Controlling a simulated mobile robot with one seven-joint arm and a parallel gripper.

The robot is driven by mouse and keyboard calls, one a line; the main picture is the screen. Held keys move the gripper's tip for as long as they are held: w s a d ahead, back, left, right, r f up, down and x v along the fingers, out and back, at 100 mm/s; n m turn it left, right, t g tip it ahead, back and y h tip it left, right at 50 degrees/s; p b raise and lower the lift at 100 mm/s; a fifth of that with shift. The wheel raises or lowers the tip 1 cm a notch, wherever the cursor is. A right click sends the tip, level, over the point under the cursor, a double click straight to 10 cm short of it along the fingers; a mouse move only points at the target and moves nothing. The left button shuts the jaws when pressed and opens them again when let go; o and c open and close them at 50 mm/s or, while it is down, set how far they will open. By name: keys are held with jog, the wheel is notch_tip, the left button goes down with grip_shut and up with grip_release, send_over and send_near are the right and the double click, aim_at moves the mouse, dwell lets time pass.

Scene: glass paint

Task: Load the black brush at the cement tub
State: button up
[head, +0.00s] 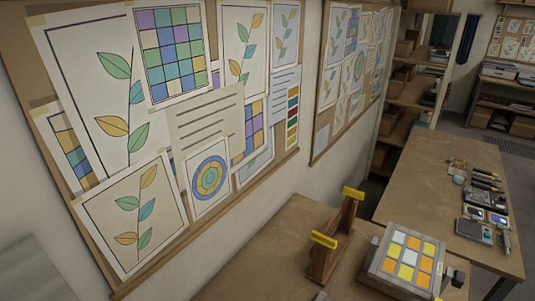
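I cannot make out the black brush or the cement tub in the head view. My gripper is not in view either. A brown wooden stand (335,247) with two yellow-topped ends rises from the near brown table (275,262). To its right is a grey box-like piece (380,279) with a grid of yellow, orange and white squares on top. A small dark object (457,279) sits at its right side, too small to identify.
A second brown table (425,185) at the right holds several small tools and devices along its far right side; its left part is clear. Pinned drawings cover boards (120,277) on the left wall. Shelves (398,92) stand at the back.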

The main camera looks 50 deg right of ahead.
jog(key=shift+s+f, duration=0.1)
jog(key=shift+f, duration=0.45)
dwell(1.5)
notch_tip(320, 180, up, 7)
jog(key=p, duration=0.7)
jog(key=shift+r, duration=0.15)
dwell(0.9)
